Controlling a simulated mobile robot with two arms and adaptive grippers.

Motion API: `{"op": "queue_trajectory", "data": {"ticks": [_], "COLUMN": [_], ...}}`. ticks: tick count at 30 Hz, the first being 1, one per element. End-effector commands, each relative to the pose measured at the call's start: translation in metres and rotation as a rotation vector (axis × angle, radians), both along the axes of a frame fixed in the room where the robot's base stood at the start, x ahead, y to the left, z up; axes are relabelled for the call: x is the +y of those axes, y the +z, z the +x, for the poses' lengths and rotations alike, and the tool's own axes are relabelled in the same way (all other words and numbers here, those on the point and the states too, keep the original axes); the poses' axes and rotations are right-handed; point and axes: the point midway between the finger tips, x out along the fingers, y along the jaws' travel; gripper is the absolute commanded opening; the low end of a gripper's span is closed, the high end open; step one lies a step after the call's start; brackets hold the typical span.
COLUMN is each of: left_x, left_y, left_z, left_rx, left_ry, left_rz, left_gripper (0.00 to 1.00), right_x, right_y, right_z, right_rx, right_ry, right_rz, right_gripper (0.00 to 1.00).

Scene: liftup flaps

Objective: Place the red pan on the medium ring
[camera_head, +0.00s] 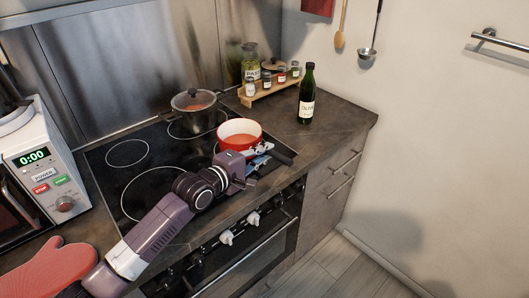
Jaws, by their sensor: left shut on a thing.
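The red pan (240,138), pale inside, is over the front right of the black glass hob (108,178). Whether it rests on the glass or hangs just above it I cannot tell. My left gripper (264,154) is shut on the pan's handle, at the pan's front right side; the fingers partly hide the handle. The hob has a back-left ring (127,153), a larger front-left ring (148,194) partly behind my arm, and a back-right ring (179,132) under a pot. Part of another ring shows beside the pan. My right gripper is out of view.
A lidded pot (194,113) stands at the hob's back right. A spice rack (268,89) and a dark bottle (306,95) stand on the counter to the right. A microwave (42,165) and red oven mitt (48,268) are at left. The hob's back left is clear.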

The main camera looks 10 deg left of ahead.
Motion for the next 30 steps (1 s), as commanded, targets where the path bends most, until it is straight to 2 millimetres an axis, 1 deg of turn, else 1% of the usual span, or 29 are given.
{"op": "queue_trajectory", "data": {"ticks": [1, 5, 6, 17, 20, 23, 30], "left_x": [0.0, 0.0, 0.0, 0.001, 0.007, 0.014, 0.038], "left_y": [-0.002, -0.002, -0.002, 0.002, 0.003, 0.006, 0.016], "left_z": [0.0, 0.0, 0.0, -0.002, -0.011, -0.025, -0.066], "left_rx": [0.002, 0.002, 0.002, 0.003, 0.004, 0.003, 0.004], "left_ry": [0.0, 0.0, 0.0, 0.0, 0.001, 0.0, 0.001], "left_rz": [0.0, 0.0, 0.0, -0.001, 0.0, -0.001, 0.001], "left_gripper": [0.15, 0.29, 0.31, 0.31, 0.31, 0.31, 0.31], "right_x": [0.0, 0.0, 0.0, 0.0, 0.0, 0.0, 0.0], "right_y": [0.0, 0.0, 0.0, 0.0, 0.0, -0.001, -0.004], "right_z": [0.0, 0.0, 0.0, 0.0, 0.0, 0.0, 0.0], "right_rx": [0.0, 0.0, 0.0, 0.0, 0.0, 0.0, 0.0], "right_ry": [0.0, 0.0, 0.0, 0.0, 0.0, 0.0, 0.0], "right_rz": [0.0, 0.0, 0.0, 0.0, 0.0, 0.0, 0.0], "right_gripper": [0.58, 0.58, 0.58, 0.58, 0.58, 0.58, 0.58]}}
